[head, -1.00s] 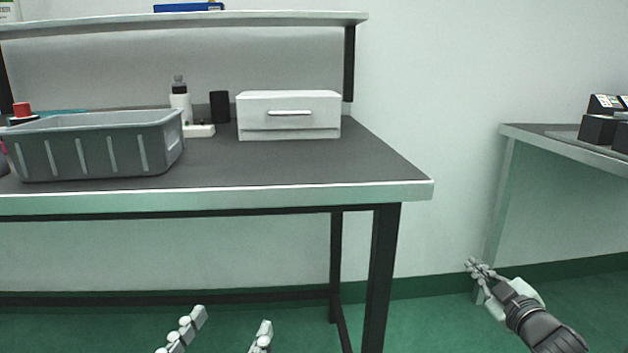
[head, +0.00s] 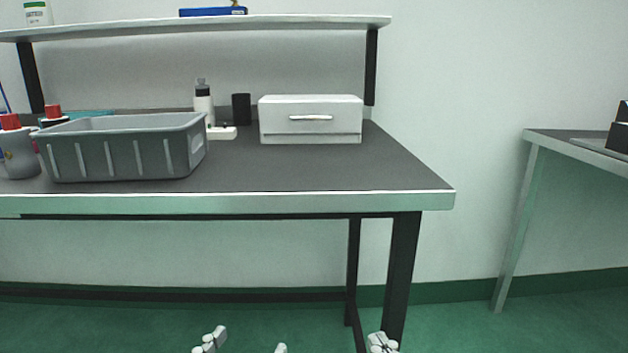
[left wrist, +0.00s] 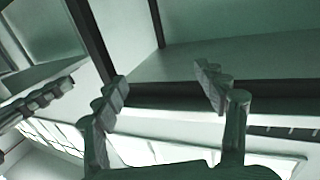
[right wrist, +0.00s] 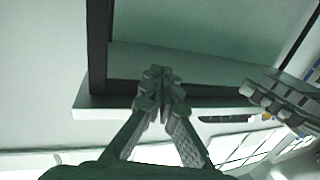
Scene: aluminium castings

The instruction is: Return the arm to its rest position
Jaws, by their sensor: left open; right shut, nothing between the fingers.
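My left gripper (head: 245,345) shows only its fingertips at the bottom edge of the head view, below the front of the workbench. In the left wrist view its two fingers (left wrist: 164,88) stand apart with nothing between them. My right gripper (head: 382,343) shows as a small closed tip at the bottom edge, right of the left one. In the right wrist view its fingers (right wrist: 160,78) are together and empty. Each wrist view also shows the other gripper at its side. Most of both arms is hidden below the head view.
The workbench (head: 330,200) stands ahead, with a grey bin (head: 125,155), a white drawer box (head: 310,120), a bottle (head: 203,103) and a black cylinder (head: 241,109) on it. A second table (head: 575,145) stands at right. The green floor between them is clear.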

